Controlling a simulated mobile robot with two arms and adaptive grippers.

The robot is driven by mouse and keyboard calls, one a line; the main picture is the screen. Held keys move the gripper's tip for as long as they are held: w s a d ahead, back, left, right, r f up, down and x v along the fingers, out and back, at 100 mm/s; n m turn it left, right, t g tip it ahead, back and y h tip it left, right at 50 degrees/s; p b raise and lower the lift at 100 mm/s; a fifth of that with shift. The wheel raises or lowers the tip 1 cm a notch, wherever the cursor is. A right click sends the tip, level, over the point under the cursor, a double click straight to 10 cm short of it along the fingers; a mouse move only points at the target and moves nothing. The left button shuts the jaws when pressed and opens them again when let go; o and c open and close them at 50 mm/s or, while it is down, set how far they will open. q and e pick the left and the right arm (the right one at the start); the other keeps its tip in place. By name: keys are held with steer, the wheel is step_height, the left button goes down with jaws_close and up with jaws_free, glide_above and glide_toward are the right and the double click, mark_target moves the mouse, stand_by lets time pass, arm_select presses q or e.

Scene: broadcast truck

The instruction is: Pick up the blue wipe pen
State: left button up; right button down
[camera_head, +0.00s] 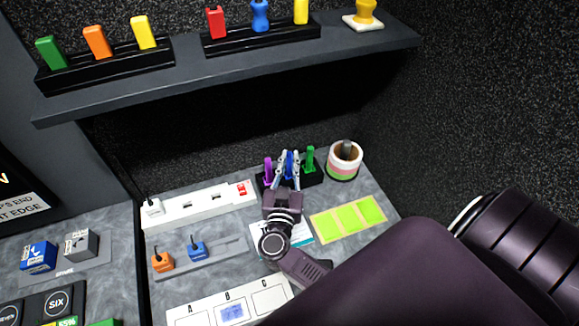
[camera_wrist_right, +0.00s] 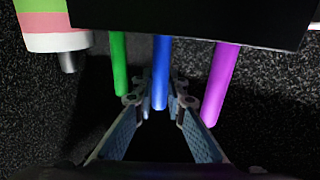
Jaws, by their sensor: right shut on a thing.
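The blue wipe pen (camera_head: 290,163) stands in a black pen holder (camera_head: 314,179) at the back of the desk, between a purple pen (camera_head: 267,168) and a green pen (camera_head: 310,157). My right gripper (camera_head: 289,157) reaches in from the front and is shut on the blue pen. In the right wrist view, the blue pen (camera_wrist_right: 161,72) lies between the two fingertips (camera_wrist_right: 160,102), and its upper end still runs into the black holder in that picture. The green pen (camera_wrist_right: 119,62) and purple pen (camera_wrist_right: 220,80) are close beside the fingers. My left gripper is not in view.
A striped cup (camera_head: 343,163) stands right of the holder. Yellow-green notes (camera_head: 348,216) and a white power strip (camera_head: 200,205) lie nearby. A dark shelf (camera_head: 235,65) with colored pieces overhangs the back. A pale card lies under my gripper.

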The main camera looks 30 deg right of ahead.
step_height(320, 180, up, 20)
steer(key=p, duration=0.4)
stand_by(0.8)
